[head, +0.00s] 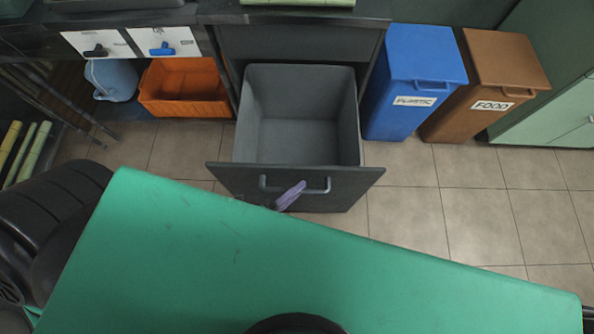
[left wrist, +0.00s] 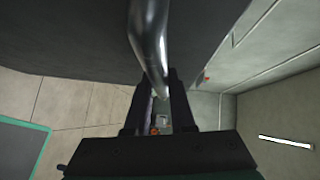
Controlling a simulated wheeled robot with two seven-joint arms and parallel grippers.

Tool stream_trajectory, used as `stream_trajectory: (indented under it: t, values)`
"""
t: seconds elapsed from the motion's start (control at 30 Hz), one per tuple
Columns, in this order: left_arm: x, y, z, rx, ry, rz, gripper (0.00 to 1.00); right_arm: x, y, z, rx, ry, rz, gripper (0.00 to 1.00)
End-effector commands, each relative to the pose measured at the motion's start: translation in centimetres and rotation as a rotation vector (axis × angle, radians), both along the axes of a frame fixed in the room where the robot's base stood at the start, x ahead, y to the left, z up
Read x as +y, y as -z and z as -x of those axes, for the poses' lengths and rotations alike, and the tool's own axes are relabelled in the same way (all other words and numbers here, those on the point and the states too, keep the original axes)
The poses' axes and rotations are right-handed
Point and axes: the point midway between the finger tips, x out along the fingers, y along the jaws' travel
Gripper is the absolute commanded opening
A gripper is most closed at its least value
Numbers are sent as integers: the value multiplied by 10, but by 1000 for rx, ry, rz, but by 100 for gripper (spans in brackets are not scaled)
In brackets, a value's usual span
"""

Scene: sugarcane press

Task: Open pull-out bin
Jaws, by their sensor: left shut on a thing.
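The pull-out bin (head: 300,140) is a deep, empty grey box, drawn out from under the dark counter so that its inside shows. Its dark front panel (head: 225,178) carries a metal bar handle (head: 318,190). In the left wrist view the handle (left wrist: 148,38) runs down between the black fingers of my left gripper (left wrist: 160,88), which is shut on it. In the head view the gripper is mostly hidden; a narrow purple piece (head: 290,196) shows at the handle, and I cannot tell what it is. My right gripper is not in view.
A blue plastic bin (head: 405,85) and a brown food bin (head: 490,85) stand right of the pull-out bin. An orange crate (head: 185,95) and a light-blue container (head: 112,80) are on the left. Tiled floor (head: 420,205) is clear at the right.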

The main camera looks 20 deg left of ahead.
Motion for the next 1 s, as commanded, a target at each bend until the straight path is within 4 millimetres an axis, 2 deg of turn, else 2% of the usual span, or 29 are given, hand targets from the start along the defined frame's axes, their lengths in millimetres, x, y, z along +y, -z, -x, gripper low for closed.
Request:
stream_trajectory:
  t: [0.03,0.1,0.73,0.87,1.0]
  values:
    - [1,1,0,3,-1,-1,26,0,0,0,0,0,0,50]
    - [0,1,0,3,-1,-1,52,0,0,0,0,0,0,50]
    - [2,0,3,2,0,-1,52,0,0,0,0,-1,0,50]
    - [12,-2,19,4,0,-4,52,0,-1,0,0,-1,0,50]
    - [30,-6,49,7,1,-3,52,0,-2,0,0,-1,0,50]
